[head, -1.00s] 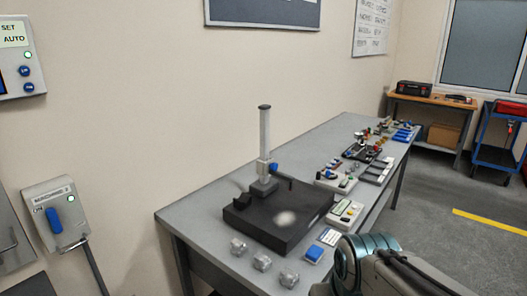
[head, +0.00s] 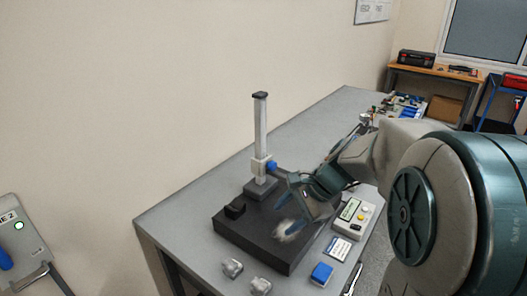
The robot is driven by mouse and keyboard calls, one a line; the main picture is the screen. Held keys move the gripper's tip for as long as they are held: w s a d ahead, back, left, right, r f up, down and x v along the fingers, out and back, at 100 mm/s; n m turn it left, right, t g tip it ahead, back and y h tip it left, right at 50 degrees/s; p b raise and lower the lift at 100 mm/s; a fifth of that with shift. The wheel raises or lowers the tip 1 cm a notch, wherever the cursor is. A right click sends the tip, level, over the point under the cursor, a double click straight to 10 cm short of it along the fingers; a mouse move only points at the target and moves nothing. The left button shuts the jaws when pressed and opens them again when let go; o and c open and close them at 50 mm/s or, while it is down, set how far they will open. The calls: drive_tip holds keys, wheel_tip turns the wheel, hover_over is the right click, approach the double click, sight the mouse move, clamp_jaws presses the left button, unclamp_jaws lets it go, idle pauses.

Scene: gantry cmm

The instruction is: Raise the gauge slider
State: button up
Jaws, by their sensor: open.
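The height gauge column (head: 261,125) stands upright on the black plate's back part. My gripper (head: 284,214) is open and empty, to the right of and below the slider, over the black surface plate (head: 235,230). It appears apart from the slider. My arm hides the right part of the plate and whatever lies behind it, including the slider's side arm.
Clear metal pieces (head: 232,268), a blue block (head: 322,273) and a control box (head: 355,218) sit around the plate on the grey table (head: 170,215). The space left of the column is free.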

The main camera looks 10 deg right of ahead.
drive_tip(key=w+d+r+m+t+y+p, duration=0.1)
drive_tip(key=w+d+m+t+y, duration=0.2)
drive_tip(key=w+d+m, duration=0.45)
drive_tip(key=m+t+y, duration=0.1)
drive_tip(key=m+t, duration=0.2)
drive_tip(key=m, duration=0.4)
approach(275, 167)
drive_tip(key=shift+n, duration=0.25)
drive_tip(key=p+x, duration=0.2)
drive_tip(key=x, duration=0.6)
drive_tip(key=shift+w+a+p, duration=0.15)
drive_tip(key=shift+a+p, duration=0.1)
drive_tip(key=shift+p, duration=0.15)
drive_tip(key=shift+c, duration=0.3)
